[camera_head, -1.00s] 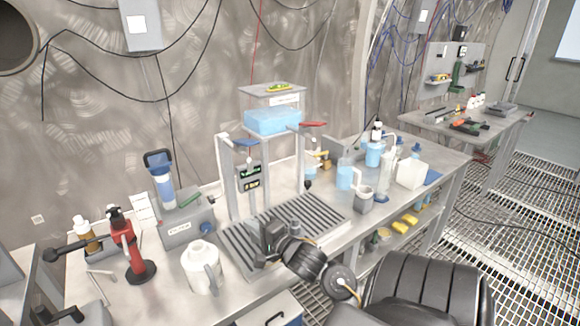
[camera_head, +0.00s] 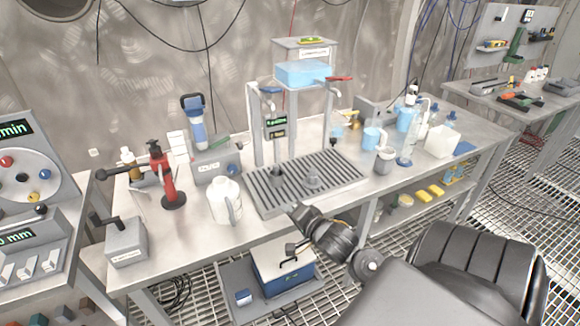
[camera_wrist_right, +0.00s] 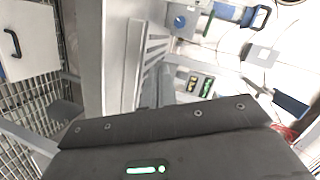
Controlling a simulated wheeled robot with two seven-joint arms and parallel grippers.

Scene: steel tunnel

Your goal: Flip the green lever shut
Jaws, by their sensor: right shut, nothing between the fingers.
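A small green lever (camera_head: 220,142) lies slanted along the top of a grey box (camera_head: 216,163) that carries a clear blue filter cylinder (camera_head: 197,128), left of the dispensing stand. In the right wrist view the grey box (camera_wrist_right: 182,20) shows at the top, with a green part (camera_wrist_right: 226,11) beside it. My right gripper (camera_head: 298,212) is shut and empty near the table's front edge, in front of the slotted drip tray. It is well to the right of the grey box and apart from it. My left gripper is out of view.
The slotted tray (camera_head: 262,204) and stand (camera_head: 253,135) with a blue tank, red lever (camera_head: 338,78) and blue lever (camera_head: 271,90) stand right of the box. A white jug (camera_head: 224,203) stands in front of it; a red-handled tool (camera_head: 168,178) is to its left.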

